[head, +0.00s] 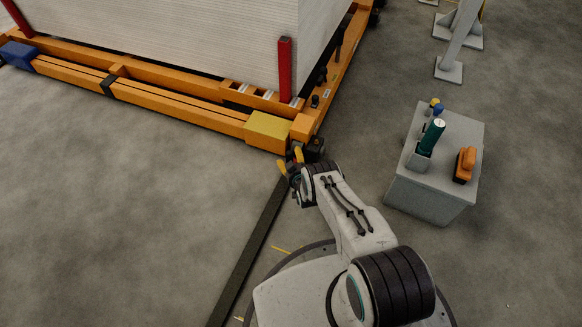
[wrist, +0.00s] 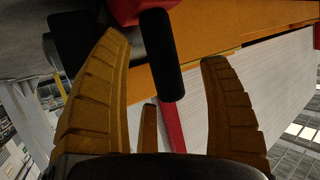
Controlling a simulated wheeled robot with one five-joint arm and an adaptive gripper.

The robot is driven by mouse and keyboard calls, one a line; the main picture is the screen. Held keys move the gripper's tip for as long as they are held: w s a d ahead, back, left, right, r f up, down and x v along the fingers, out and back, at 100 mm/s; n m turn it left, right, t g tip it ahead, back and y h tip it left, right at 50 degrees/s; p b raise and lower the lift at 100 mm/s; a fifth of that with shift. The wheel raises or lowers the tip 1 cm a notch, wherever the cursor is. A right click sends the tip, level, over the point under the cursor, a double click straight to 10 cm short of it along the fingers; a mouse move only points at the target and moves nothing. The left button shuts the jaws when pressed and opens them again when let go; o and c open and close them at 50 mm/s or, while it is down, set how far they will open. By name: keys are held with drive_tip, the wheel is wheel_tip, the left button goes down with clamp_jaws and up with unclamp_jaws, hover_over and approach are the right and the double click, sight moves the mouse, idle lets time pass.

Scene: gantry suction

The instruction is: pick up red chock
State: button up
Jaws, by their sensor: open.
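The red chock (wrist: 132,10) shows at the top edge of the wrist view, cut off by the frame. A black cylindrical handle (wrist: 160,55) extends from it and appears between my gripper's two yellow fingers. My gripper (wrist: 164,48) is open, with a gap on both sides of the handle; neither finger appears to touch it. In the head view my gripper (head: 291,160) is at the near corner of the orange cart (head: 190,102). There the chock is mostly hidden by my gripper and arm.
A white stack (head: 170,35) sits on the cart. A red post (head: 285,70) rises at its corner and also shows in the wrist view (wrist: 172,128). A grey cabinet (head: 425,195) with tools stands to the right. A dark floor strip (head: 245,255) runs toward me. Floor at left is clear.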

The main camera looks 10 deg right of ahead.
drive_tip(key=shift+b+x, duration=1.25)
drive_tip(key=shift+b, duration=0.1)
drive_tip(key=shift+c, duration=0.3)
drive_tip(key=c, duration=1.2)
drive_tip(key=shift+c, duration=0.7)
drive_tip(key=shift+w+r, duration=0.1)
drive_tip(key=shift+r, duration=0.25)
